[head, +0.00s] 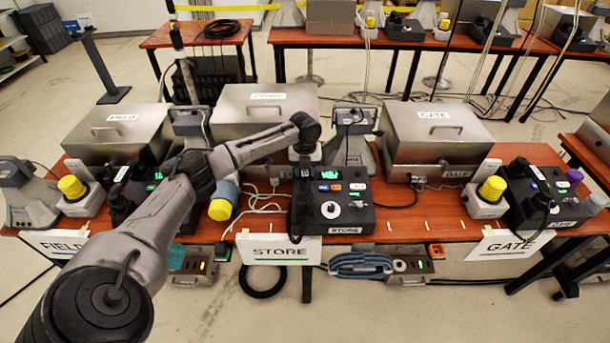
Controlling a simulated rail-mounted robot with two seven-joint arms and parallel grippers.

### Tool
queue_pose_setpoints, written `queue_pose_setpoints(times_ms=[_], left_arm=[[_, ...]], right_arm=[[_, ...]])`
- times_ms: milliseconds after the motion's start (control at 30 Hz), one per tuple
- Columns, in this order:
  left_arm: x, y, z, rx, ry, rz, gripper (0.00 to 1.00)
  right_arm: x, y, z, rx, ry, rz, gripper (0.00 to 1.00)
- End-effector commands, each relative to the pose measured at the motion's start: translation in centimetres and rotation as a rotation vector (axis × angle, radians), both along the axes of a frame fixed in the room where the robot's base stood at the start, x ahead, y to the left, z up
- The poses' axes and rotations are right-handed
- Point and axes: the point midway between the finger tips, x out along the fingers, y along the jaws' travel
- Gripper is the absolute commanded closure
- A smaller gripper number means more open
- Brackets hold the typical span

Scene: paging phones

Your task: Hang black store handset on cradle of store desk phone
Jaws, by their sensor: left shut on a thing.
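The store desk phone (352,213) is a black box with lit green, blue, white and orange keys and a white knob, on the table behind the STORE sign. My left arm reaches in from the lower left. Its wrist bends down over the phone's left side, and my left gripper (304,165) is there, shut on the black store handset (303,178). The handset looks upright, at the phone's left edge where the cradle is. The gripper and wrist hide part of it, and I cannot tell whether it touches the cradle. My right gripper is not in view.
A yellow-capped lamp (222,204) lies left of the phone, beside loose white cables. Metal cases (437,140) and a grey stand (350,150) are behind it. The gate phone (542,198) is on the right. The table (405,224) is mostly clear just right of the store phone.

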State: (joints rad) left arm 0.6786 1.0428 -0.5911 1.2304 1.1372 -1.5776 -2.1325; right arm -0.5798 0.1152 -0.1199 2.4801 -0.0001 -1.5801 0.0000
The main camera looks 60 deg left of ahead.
Motion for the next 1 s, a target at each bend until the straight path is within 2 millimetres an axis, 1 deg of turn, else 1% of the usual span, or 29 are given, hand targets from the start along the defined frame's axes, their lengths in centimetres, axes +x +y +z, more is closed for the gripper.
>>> queue_pose_setpoints(times_ms=[33,133,567,600,833,1000], left_arm=[[0.0,0.0,-0.9,0.000,0.001,0.000,0.93],[0.0,0.0,-1.9,-0.001,-0.001,-0.001,0.93],[0.0,-0.1,-2.3,0.000,0.000,0.000,0.93],[0.0,-0.1,-2.4,-0.001,0.001,-0.001,0.58],[0.0,-0.1,-2.3,0.000,0.000,-0.001,0.36],[0.0,-0.1,-2.3,0.000,0.000,-0.001,0.36]], right_arm=[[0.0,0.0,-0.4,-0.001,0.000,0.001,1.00],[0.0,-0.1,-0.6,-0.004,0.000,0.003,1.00],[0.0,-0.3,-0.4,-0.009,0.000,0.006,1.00],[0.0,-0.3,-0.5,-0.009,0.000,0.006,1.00],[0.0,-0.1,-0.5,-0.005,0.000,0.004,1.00],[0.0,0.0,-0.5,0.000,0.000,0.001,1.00]])
